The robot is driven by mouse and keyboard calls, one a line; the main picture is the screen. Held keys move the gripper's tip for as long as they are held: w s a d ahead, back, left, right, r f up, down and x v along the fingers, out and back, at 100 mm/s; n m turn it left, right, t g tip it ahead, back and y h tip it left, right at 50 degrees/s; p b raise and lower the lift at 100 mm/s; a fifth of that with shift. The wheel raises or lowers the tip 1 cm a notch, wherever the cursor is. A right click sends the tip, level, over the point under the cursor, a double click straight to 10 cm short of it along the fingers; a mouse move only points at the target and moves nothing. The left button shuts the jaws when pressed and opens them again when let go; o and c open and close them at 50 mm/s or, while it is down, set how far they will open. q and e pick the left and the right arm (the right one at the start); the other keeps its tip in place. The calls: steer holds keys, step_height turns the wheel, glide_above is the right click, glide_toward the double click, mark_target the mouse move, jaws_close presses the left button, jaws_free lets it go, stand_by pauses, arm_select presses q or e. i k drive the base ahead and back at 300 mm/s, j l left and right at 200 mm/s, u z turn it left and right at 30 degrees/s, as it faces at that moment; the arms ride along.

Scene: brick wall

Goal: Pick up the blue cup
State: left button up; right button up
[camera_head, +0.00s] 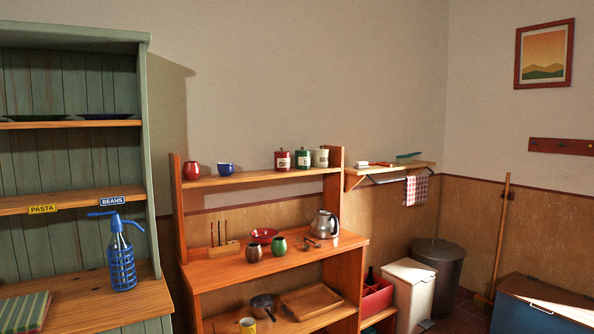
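A small blue cup (225,169) stands upright on the upper shelf of the wooden shelf unit, towards its left end. A red cup (191,170) stands on the same shelf just to its left, with a gap between them. Neither of my grippers shows in the head view.
On the same upper shelf (262,175), red, green and cream canisters (303,158) stand to the right. Below are a kettle (325,224), a red bowl (263,235) and two cups. A green cabinet (75,170) with a blue siphon bottle (121,254) stands at the left.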

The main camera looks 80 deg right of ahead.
mark_target(225, 169)
steer(key=l+z, duration=0.1)
steer(key=z, duration=2.15)
